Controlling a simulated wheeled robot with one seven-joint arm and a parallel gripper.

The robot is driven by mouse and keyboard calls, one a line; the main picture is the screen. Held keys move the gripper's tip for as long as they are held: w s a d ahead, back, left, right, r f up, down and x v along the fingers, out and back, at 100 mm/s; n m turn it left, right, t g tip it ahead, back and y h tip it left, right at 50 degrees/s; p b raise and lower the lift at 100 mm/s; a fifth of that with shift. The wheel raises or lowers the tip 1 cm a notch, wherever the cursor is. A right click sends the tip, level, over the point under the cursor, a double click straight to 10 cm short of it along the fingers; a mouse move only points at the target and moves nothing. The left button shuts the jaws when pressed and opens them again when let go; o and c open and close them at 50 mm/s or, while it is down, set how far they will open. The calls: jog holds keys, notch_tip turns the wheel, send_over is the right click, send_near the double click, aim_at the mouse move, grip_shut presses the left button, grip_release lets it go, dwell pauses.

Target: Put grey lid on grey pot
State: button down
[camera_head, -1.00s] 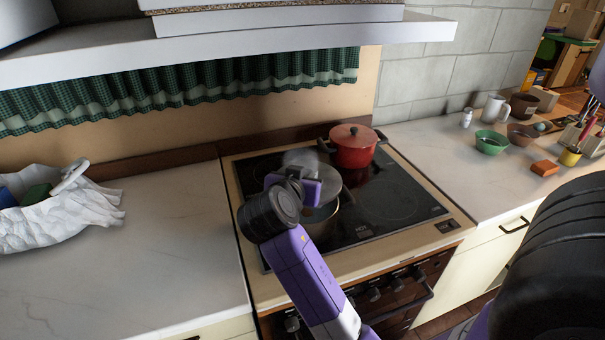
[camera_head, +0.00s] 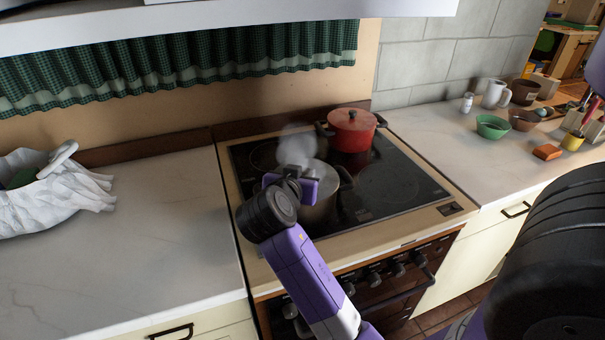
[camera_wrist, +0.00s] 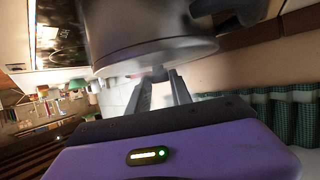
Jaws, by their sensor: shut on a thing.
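The grey pot (camera_head: 322,212) stands on the front left part of the cooktop, with a dark side handle showing. The grey lid (camera_head: 322,172) is over its mouth and looks level with the rim; whether it is fully seated I cannot tell. In the wrist view the lid (camera_wrist: 160,55) lies flat against the end of the pot (camera_wrist: 130,22), with no clear gap. My gripper (camera_wrist: 160,82) is shut on the lid's small dark knob. In the head view my gripper (camera_head: 306,182) hides part of the lid and pot.
A red lidded pot (camera_head: 352,132) stands behind and to the right on the black cooktop (camera_head: 400,190). Steam rises beside the lid. Bowls, a mug and an orange block (camera_head: 547,152) are on the right counter. A crumpled white bag (camera_head: 60,205) lies on the left counter.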

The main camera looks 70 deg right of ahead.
jog(key=c, duration=1.1)
grip_release()
jog(key=shift+b+v, duration=0.45)
jog(key=shift+v, duration=3.5)
